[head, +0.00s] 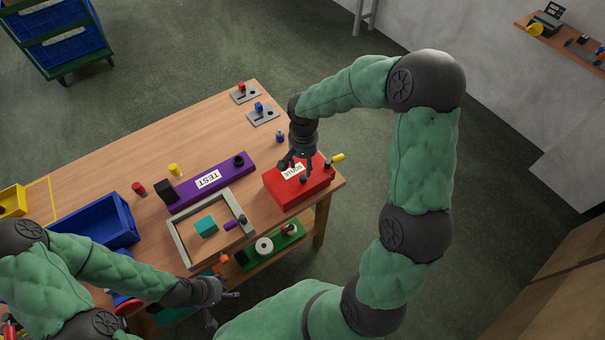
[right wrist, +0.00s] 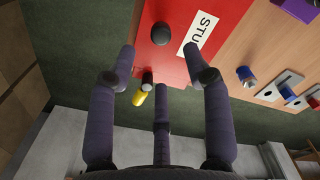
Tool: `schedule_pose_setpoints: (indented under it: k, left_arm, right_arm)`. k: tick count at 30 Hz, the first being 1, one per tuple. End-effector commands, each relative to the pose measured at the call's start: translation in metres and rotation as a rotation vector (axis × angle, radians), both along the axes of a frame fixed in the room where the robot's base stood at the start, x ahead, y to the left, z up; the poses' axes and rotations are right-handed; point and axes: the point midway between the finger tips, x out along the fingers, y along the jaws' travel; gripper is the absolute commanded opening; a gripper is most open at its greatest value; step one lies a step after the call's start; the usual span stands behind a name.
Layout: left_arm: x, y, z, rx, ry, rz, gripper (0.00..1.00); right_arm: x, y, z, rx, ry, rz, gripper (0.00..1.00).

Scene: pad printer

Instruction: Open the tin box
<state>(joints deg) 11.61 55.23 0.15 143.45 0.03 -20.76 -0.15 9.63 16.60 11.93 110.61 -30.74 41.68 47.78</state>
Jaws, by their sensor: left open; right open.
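The red tin box (head: 287,192) stands at the right end of the wooden table, with a white label on top. It looks closed. In the right wrist view its red top (right wrist: 178,62) carries a dark round knob (right wrist: 161,34) and part of the label (right wrist: 198,32). A yellow-tipped dark piece (right wrist: 139,97) sticks out at its edge. My right gripper (head: 298,170) is just above the box's top, fingers spread and empty; the fingers partly hide the lid. My left gripper (head: 228,296) is open and empty, low in front of the table's near edge.
A purple block marked TEST (head: 223,177) and a grey frame holding a teal block (head: 206,225) lie left of the box. A blue bin (head: 96,225) stands further left. Small plates with red and blue knobs (head: 262,114) lie behind. A lower shelf holds a green board (head: 283,241).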

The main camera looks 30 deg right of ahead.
Motion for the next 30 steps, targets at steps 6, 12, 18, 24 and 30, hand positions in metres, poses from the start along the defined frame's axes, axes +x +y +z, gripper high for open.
schedule_pose_setpoints:
  k: [6, 12, 18, 24, 30]
  left_arm:
    - [0.000, 0.000, -0.010, 0.000, 0.000, 0.000, 0.60]
    - [0.000, 0.000, -0.015, 0.000, -0.001, 0.000, 0.60]
    - [0.000, 0.000, -0.015, 0.000, -0.001, 0.000, 0.60]
    - [0.000, 0.000, -0.015, 0.000, -0.001, 0.000, 0.60]
    - [0.000, 0.000, -0.015, 0.000, -0.001, 0.000, 0.60]
  right_arm:
    - [-0.001, 0.001, -0.042, 0.002, 0.003, 0.001, 0.50]
    - [0.000, 0.001, -0.063, 0.002, 0.000, 0.001, 0.50]
    - [0.000, 0.000, -0.069, 0.002, -0.001, 0.001, 0.50]
    - [0.000, 0.001, -0.069, 0.002, -0.001, 0.001, 0.50]
    - [0.000, 0.001, -0.069, 0.002, -0.001, 0.001, 0.00]
